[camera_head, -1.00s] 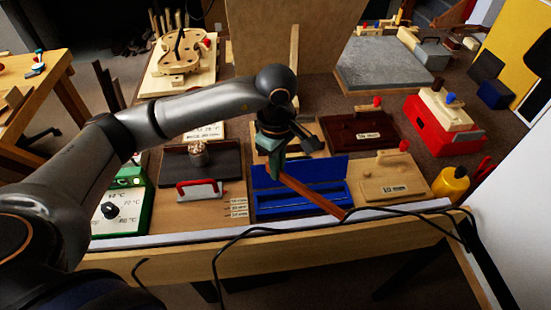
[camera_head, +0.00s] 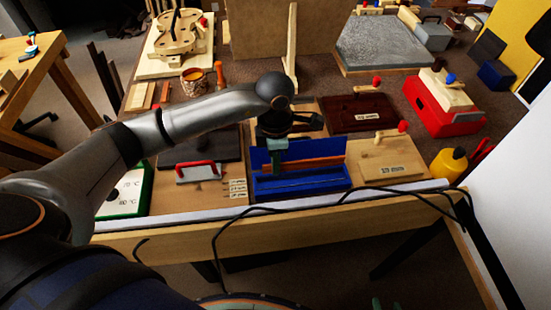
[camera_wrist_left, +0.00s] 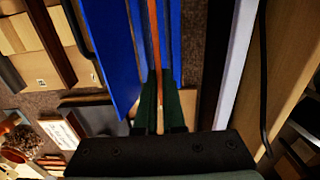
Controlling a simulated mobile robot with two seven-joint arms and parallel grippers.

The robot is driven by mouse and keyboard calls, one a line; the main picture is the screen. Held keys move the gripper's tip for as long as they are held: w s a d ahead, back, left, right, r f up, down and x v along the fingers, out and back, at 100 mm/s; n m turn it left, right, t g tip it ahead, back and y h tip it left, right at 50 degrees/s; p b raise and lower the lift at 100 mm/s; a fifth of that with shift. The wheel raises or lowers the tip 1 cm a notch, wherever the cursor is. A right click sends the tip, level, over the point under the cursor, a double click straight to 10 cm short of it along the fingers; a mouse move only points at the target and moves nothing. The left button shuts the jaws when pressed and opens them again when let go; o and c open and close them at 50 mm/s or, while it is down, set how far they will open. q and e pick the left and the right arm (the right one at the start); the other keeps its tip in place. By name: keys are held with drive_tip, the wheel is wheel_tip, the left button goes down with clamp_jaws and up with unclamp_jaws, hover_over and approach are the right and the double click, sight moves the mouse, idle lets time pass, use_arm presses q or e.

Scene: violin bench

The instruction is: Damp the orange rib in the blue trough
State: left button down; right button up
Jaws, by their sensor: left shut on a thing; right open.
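The orange rib (camera_head: 318,161), a thin strip, runs lengthwise along the blue trough (camera_head: 303,187), in front of its raised blue back panel (camera_head: 334,149). My left gripper (camera_head: 277,172) is shut on the rib near its left end, over the trough. In the left wrist view the rib (camera_wrist_left: 155,35) runs away from the fingers (camera_wrist_left: 159,110) between blue walls (camera_wrist_left: 112,50). Whether the rib touches the trough floor is hidden. Two green tips at the bottom edge of the head view are my right gripper (camera_head: 387,304), open and empty, well off the bench.
A wooden block with a red knob (camera_head: 392,160) stands right of the trough, with a yellow bottle (camera_head: 449,164) beyond it. A red-handled tool (camera_head: 198,173) lies to the left. A black cable (camera_head: 330,204) runs along the bench's front edge.

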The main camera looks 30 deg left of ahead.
sight(275, 185)
use_arm(q)
drive_tip(key=shift+f+b, duration=0.3)
drive_tip(key=shift+f, duration=0.4)
drive_tip(key=shift+f+b, duration=0.7)
drive_tip(key=shift+f, duration=0.15)
drive_tip(key=shift+f+b, duration=0.6)
drive_tip(key=shift+f, duration=0.1)
drive_tip(key=shift+f+b, duration=0.35)
drive_tip(key=shift+f, duration=0.2)
use_arm(e)
drive_tip(key=a+f, duration=0.1)
drive_tip(key=w+a+f+y, duration=0.1)
drive_tip(key=a, duration=0.1)
drive_tip(key=shift+w+f+n, duration=0.1)
drive_tip(key=shift+w+n, duration=0.05)
drive_tip(key=shift+n, duration=0.15)
